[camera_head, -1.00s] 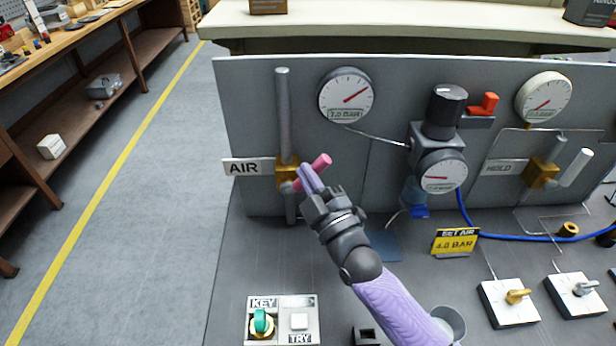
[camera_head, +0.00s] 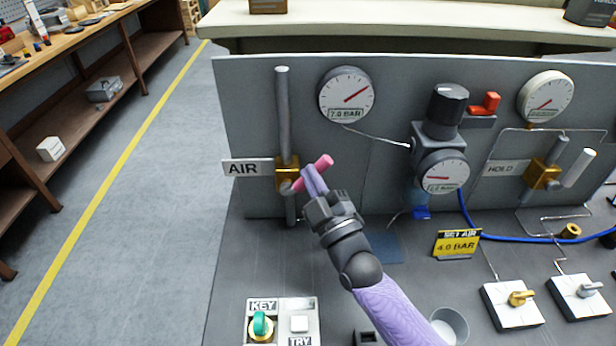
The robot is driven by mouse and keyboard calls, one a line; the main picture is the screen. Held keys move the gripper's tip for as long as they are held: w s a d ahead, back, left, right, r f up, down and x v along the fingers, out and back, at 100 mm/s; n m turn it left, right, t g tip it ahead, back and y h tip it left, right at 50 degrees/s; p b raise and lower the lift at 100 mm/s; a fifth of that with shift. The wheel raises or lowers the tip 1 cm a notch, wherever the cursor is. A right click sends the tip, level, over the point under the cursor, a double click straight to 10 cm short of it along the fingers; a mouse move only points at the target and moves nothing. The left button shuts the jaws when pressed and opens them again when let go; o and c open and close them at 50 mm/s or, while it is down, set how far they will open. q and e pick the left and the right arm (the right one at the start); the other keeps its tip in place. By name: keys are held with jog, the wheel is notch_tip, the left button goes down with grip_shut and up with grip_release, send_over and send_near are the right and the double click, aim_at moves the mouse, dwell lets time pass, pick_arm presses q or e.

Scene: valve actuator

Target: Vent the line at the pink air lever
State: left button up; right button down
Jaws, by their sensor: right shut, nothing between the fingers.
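The pink air lever (camera_head: 322,162) sits on a brass valve (camera_head: 285,174) on a vertical grey pipe, beside the AIR label (camera_head: 246,168). Its pink bar slants from lower left to upper right. My right gripper (camera_head: 308,174) is at the lever, its fingers shut and empty. The purple fingers lie across the middle of the bar and hide part of it; I cannot tell whether they touch it. The gauge (camera_head: 346,94) above right is marked 7.0 BAR. My left gripper is not in view.
A regulator (camera_head: 440,128) with a black knob and a lower gauge stands right of the lever. A HOLD valve (camera_head: 543,174) with a white lever is further right. A yellow SET AIR 4.0 BAR sign (camera_head: 456,243), a KEY and TRY box (camera_head: 283,322) and small switch boxes stand on the bench.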

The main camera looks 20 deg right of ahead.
jog(key=d+f+m+h+b, duration=0.1)
jog(key=f+m+h+b, duration=0.1)
jog(key=m+h, duration=0.3)
jog(key=s+d+f+m+t+h+b, duration=0.1)
jog(key=d+f+m+h+b, duration=0.1)
jog(key=m+h, duration=0.4)
jog(key=shift+d+f+m+t+b, duration=0.25)
jog(key=shift+f+m+b, duration=0.45)
jog(key=shift+m+b, duration=1.15)
jog(key=shift+a+m+p, duration=0.1)
jog(key=shift+m+p, duration=0.45)
jog(key=shift+m, duration=0.1)
